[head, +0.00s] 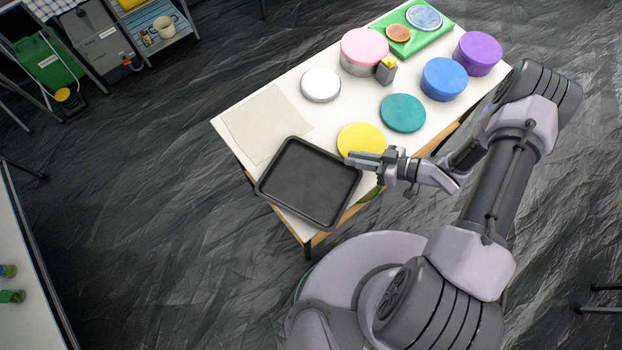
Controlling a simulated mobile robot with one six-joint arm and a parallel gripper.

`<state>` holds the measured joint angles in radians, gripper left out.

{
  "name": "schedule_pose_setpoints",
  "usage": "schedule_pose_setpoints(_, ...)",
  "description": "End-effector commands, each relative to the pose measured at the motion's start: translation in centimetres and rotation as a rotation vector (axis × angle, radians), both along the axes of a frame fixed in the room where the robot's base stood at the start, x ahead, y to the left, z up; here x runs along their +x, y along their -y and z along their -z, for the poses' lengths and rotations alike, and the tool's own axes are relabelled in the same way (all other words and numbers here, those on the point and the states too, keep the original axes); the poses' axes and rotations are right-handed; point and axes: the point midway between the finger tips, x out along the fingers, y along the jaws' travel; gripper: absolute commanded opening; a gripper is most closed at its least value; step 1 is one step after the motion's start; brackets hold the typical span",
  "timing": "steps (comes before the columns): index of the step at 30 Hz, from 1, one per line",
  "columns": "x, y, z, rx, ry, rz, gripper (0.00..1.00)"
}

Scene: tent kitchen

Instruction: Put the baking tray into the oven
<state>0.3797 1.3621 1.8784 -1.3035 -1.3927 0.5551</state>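The black rectangular baking tray (306,186) is at the near left end of the white table (318,123), with its near edge reaching the table's front. It looks empty. My gripper (350,159) is just right of the tray's right corner, pointing left, above or beside the yellow round lid (361,138). Its fingers look close together. Whether they touch the tray or have a gap between them cannot be told from this view. I cannot make out an oven for certain; a grey box-like unit (100,36) stands at the upper left.
A beige sheet (265,124) lies behind the tray. White (321,84), pink (364,47), teal (403,113), blue (443,79) and purple (478,53) round items crowd the table. A pale counter (22,265) stands at the left edge. Dark floor between is clear.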

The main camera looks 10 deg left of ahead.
Motion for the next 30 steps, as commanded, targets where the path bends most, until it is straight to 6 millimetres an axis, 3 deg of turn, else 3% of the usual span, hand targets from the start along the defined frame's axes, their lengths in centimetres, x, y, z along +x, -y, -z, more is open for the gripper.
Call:
schedule_pose_setpoints(3, 0.5, -2.4, 1.2, -0.002, -0.001, -0.001, 0.14)
schedule_pose_setpoints(15, 1.6, -8.1, 3.5, -0.002, 0.0, -0.001, 0.14)
schedule_pose_setpoints(22, 1.7, -8.3, 3.4, -0.003, 0.0, 0.002, 0.14)
schedule_pose_setpoints(24, 1.7, -8.3, 3.4, -0.003, 0.0, 0.002, 0.0)
schedule_pose_setpoints(30, 1.7, -8.3, 3.4, -0.003, 0.0, 0.002, 0.0)
